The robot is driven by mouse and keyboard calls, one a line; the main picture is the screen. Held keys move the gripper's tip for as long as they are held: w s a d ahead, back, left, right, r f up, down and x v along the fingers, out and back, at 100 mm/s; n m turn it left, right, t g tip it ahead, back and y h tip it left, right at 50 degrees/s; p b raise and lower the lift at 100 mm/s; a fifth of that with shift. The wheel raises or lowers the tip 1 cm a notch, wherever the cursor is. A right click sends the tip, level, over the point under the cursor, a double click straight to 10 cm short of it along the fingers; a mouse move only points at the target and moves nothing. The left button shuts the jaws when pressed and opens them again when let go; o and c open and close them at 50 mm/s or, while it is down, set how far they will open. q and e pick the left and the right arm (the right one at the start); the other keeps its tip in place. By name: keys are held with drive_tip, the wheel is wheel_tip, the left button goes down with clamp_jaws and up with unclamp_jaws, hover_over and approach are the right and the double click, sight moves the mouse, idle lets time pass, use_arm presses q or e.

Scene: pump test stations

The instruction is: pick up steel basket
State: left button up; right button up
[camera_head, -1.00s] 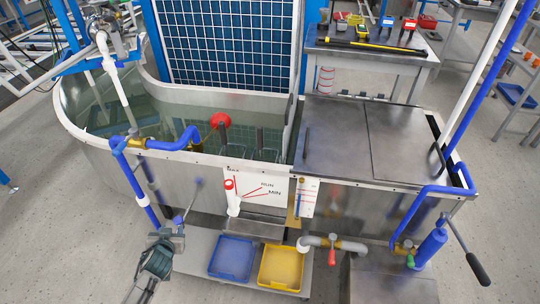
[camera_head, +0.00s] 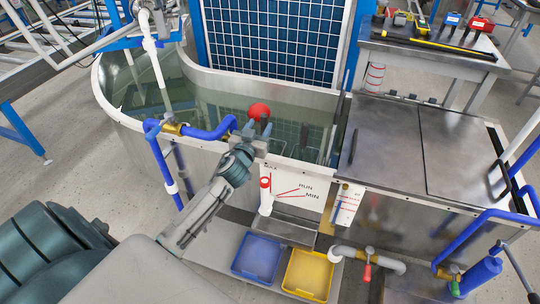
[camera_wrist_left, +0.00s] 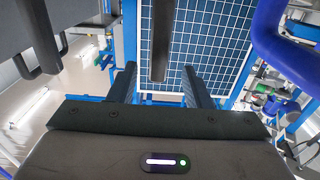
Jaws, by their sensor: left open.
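The steel basket (camera_head: 304,138) sits in the water tank, near its front wall. Its dark right upright shows in the head view; the mesh below is hard to make out through the water. My left gripper (camera_head: 257,130) is open at the tank's front rim, over the basket's left side, just below the red ball in the picture. In the left wrist view, the two fingers (camera_wrist_left: 159,86) are apart. A dark upright bar (camera_wrist_left: 160,40), seemingly a basket handle, shows between them in the picture; I cannot tell whether they touch it. My right gripper is out of view.
The tank rim (camera_head: 205,150) and a blue pipe (camera_head: 212,132) lie close left of my gripper. A red ball (camera_head: 259,110) is just behind it. A metal cover (camera_head: 385,140) lies to the right. Blue (camera_head: 257,258) and yellow (camera_head: 307,274) trays sit below.

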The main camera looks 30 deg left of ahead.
sight(263, 123)
use_arm(q)
drive_tip(key=x, duration=0.2)
drive_tip(key=p+x, duration=0.1)
drive_tip(key=x, duration=0.2)
drive_tip(key=shift+w+f, duration=0.1)
drive_tip(key=shift+f, duration=0.1)
clamp_jaws()
